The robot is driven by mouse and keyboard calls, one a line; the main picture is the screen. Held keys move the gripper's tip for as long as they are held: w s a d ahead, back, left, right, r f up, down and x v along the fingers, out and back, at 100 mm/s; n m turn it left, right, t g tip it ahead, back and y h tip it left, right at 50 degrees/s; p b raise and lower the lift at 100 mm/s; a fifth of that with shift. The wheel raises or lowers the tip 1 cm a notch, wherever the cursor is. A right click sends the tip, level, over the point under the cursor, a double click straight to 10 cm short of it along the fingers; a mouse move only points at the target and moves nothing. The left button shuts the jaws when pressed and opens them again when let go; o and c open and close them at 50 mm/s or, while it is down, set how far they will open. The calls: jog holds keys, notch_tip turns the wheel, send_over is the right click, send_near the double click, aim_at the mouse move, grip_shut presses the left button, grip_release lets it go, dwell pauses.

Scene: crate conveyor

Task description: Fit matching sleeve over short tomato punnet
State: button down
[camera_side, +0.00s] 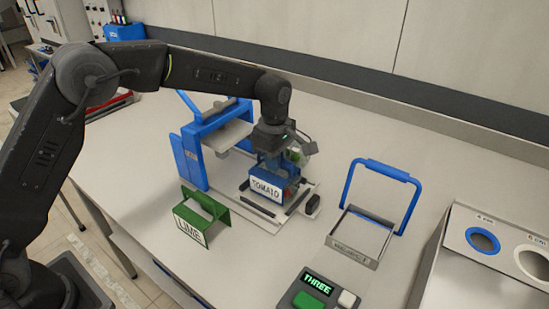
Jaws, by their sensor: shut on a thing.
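A blue sleeve with a white TOMATO label (266,188) is over or just above the low pale fixture (253,210) near the middle of the table. My gripper (277,158) points down at the top of this sleeve and is shut on it. A small patch of red (290,191) shows at the sleeve's right side and may be the tomato punnet. The gripper and sleeve hide most of it, so I cannot tell how far the sleeve is around it. A green sleeve labelled LIME (194,226) stands on the table to the left, apart from my gripper.
A blue-framed stand (190,160) is close behind and left of the fixture. A metal tray with a tall blue handle (352,250) stands to the right. A display box reading THREE (317,287) is at the front. A panel with round holes (508,246) is far right.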

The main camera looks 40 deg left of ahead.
jog(key=shift+f, duration=0.2)
jog(key=c, duration=0.9)
grip_release()
jog(key=shift+s+f, duration=0.1)
jog(key=shift+f, duration=0.05)
jog(key=shift+c, duration=0.2)
jog(key=shift+r, duration=3.7)
jog(key=shift+r, duration=0.1)
